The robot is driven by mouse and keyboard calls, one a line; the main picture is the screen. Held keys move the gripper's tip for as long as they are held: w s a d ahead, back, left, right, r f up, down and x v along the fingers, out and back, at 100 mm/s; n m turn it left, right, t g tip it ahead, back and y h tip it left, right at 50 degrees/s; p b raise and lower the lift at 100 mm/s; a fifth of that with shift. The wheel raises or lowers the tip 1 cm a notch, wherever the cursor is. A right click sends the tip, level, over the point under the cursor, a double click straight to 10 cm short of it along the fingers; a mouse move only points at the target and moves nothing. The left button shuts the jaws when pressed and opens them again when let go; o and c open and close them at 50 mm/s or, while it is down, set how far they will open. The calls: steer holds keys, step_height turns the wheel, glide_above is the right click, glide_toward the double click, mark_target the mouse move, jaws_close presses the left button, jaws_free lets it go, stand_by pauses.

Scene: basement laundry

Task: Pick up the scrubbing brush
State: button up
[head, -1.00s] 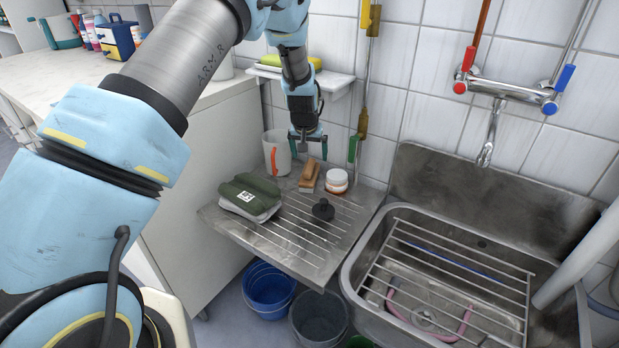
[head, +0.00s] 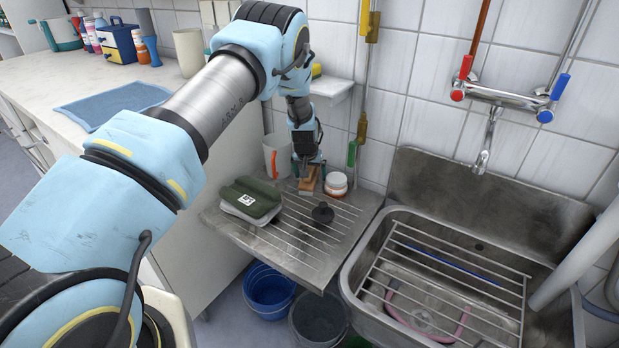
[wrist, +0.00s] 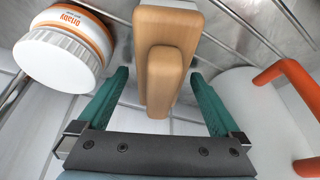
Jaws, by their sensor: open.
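The scrubbing brush (wrist: 163,70) has a tan wooden body and lies on the metal drainboard (head: 285,252). In the head view the brush (head: 308,187) shows only in part below my gripper (head: 308,166). In the wrist view my gripper (wrist: 158,92) is open, with one green finger on each side of the brush's near end. There is a gap between each finger and the wood. I cannot tell how far down the fingers reach beside it.
A white jar with an orange band (wrist: 66,45) stands close on one side of the brush, and a pale mug with an orange handle (head: 276,156) on the other. A green-topped pack (head: 249,200) and a black plunger-like piece (head: 323,212) stand nearer. The sink (head: 400,215) is at right.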

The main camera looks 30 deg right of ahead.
mark_target(310, 168)
steer(key=shift+c, duration=0.2)
jaws_close()
stand_by(0.6)
steer(key=shift+r, duration=0.45)
steer(key=b+v, duration=0.1)
steer(key=v, duration=0.1)
steer(key=shift+s+a+r, duration=0.1)
steer(key=shift+r, duration=0.25)
steer(key=s+a+b, duration=0.1)
steer(key=s+a, duration=0.2)
steer(key=s, duration=0.1)
steer(key=s+a+b, duration=0.1)
steer(key=s+a, duration=0.3)
steer(key=s, duration=0.1)
steer(key=s+a+b, duration=0.1)
steer(key=s+a, duration=0.2)
steer(key=s, duration=0.1)
steer(key=shift+s+a, duration=0.15)
steer(key=shift+a, duration=0.1)
